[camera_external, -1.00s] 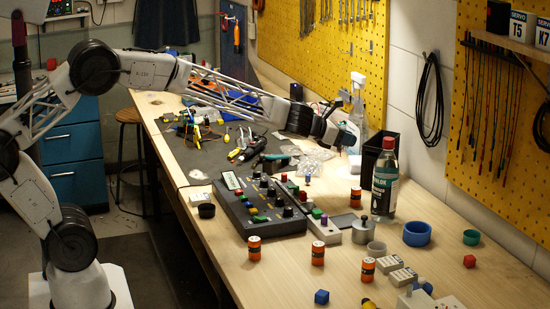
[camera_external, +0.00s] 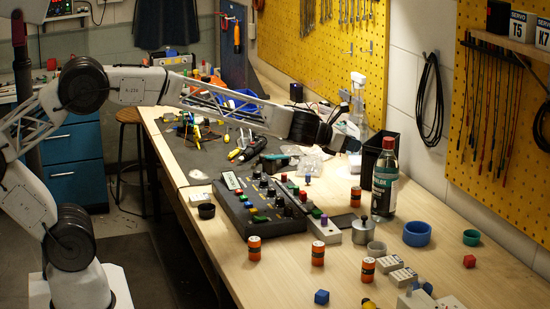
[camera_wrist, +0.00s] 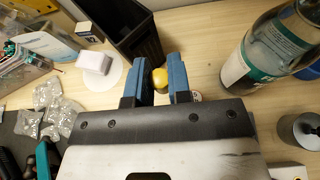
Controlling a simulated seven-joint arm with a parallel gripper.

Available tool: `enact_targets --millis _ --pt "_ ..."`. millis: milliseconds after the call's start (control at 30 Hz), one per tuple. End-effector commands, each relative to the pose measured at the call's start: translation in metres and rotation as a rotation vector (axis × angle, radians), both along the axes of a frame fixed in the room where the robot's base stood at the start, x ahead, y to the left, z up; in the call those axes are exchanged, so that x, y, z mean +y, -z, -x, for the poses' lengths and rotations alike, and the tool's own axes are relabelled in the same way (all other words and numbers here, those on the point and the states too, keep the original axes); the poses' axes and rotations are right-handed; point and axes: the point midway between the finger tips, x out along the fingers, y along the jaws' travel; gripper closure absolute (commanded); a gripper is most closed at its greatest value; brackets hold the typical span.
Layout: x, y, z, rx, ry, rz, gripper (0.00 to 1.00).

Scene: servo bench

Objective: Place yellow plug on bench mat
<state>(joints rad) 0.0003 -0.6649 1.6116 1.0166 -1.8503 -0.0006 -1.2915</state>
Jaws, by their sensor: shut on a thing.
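My gripper (camera_wrist: 162,80) shows in the wrist view with its two blue fingers shut on the yellow plug (camera_wrist: 160,78). Only the plug's rounded yellow end shows between the fingers. In the external view my gripper (camera_external: 352,132) hangs over the far right part of the bench, near the spray bottle; the plug cannot be made out there. The dark grey bench mat (camera_external: 203,152) lies on the bench to the left of my gripper, with tools and small parts on it.
A black bin (camera_wrist: 137,38) and a clear bottle with a green label (camera_wrist: 258,55) stand close to my gripper. A dark control box (camera_external: 262,208), orange cans (camera_external: 318,252) and a blue ring (camera_external: 417,233) are nearer the front.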

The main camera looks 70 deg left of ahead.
Motion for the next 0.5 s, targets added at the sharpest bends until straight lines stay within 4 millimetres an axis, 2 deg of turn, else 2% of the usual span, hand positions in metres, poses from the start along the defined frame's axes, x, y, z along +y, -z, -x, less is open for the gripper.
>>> enact_targets --millis 333,500 --pt "-0.001 0.0 0.0 0.0 0.003 0.0 1.0" --pt "-0.01 0.002 0.001 0.001 0.04 -0.001 1.0"
